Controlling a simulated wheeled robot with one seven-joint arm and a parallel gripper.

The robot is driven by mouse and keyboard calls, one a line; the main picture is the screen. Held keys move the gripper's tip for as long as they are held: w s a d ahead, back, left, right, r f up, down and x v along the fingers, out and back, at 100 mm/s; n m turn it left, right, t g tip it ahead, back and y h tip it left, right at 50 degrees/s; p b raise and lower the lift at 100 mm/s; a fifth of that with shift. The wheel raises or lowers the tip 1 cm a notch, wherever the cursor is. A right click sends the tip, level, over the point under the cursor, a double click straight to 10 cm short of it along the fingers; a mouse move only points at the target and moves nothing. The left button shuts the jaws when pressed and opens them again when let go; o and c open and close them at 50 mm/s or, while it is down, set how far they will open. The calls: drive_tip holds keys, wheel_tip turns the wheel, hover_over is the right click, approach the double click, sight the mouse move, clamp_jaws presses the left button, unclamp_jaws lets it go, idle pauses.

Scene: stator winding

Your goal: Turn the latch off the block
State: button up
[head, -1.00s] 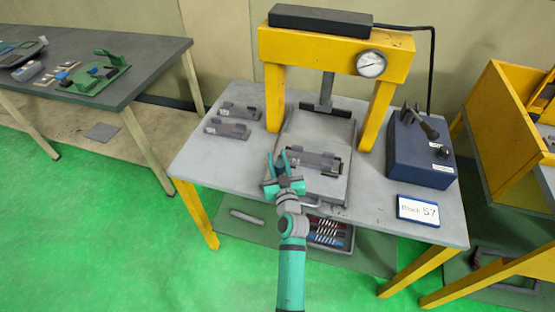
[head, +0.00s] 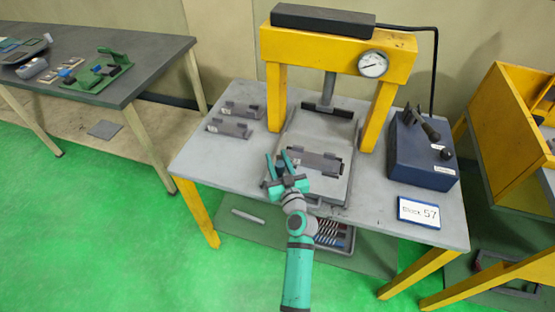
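A grey block (head: 318,160) with dark end pieces lies on the grey press plate (head: 325,190) under the yellow press. A dark piece at its left end, near my fingers, may be the latch; it is too small to tell. My gripper (head: 278,160) is teal, at the left end of the block, with its two fingers apart and nothing seen between them. Whether a finger touches the block cannot be told.
The yellow press (head: 335,47) with a round gauge (head: 373,64) stands over the plate. Two more grey blocks (head: 229,128) lie at left. A blue control box (head: 420,155) with levers and a sign (head: 418,212) are at right. The table's front left (head: 215,165) is clear.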

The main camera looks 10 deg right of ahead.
sight(282, 172)
drive_tip(key=s, duration=1)
drive_tip(key=shift+s+d, duration=0.35)
drive_tip(key=shift+s, duration=0.05)
